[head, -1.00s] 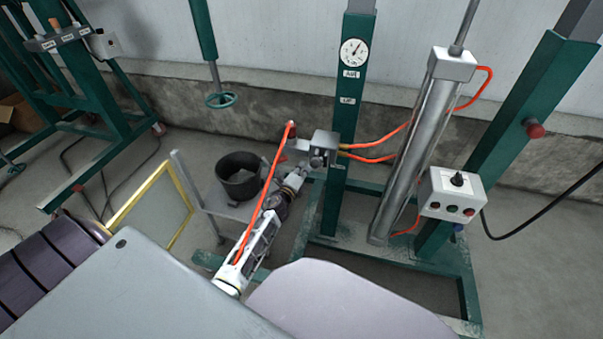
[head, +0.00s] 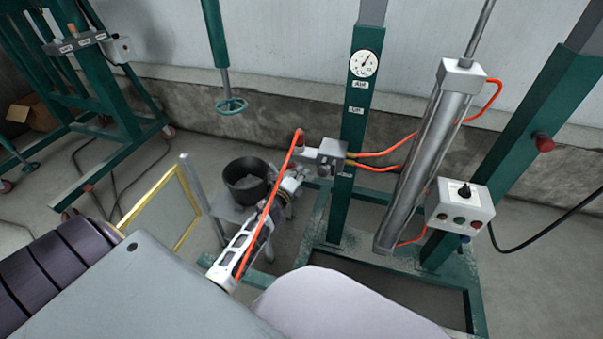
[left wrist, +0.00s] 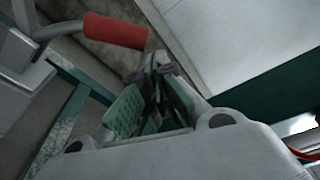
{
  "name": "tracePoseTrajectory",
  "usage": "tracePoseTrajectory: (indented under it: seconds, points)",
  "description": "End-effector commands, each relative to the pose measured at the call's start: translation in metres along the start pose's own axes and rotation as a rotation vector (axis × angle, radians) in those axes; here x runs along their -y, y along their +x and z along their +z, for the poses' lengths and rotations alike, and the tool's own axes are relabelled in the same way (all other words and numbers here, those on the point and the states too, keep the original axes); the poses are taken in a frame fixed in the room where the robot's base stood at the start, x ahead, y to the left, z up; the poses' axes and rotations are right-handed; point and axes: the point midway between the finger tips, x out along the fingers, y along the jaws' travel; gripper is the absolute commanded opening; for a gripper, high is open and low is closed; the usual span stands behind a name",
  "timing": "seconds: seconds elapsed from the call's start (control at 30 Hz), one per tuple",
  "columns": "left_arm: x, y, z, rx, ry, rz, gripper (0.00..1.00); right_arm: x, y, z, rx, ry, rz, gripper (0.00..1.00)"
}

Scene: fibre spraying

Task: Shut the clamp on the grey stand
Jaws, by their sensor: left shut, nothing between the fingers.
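The clamp shows in the left wrist view as a red handle (left wrist: 115,30) on a bent grey lever (left wrist: 62,32), at the upper left. In the head view a grey metal block (head: 326,156) sits at the green post, with small clamp parts too blurred to separate. My left gripper (head: 293,180) is just left of and below this block. In the left wrist view its green-padded fingers (left wrist: 153,72) are shut and empty. They are right of and below the red handle, apart from it in the picture. My right gripper is out of view.
A black bucket (head: 246,181) stands on a small grey table just left of my left gripper. Orange hoses (head: 385,153) run to a steel cylinder (head: 425,165). A white control box (head: 459,206) is right. A yellow frame (head: 165,208) stands left.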

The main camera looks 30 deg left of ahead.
Motion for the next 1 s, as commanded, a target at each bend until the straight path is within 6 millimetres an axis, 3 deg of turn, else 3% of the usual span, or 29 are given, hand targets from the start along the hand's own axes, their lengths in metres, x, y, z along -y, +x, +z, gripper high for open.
tracePoseTrajectory:
  seconds: [0.67, 1.0]
  points:
    - [0.006, -0.001, 0.009, 0.001, -0.081, -0.014, 0.00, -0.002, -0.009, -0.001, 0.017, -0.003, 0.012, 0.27]
    - [0.015, -0.004, 0.023, 0.001, -0.202, -0.035, 0.00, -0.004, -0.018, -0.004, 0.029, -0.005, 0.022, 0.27]
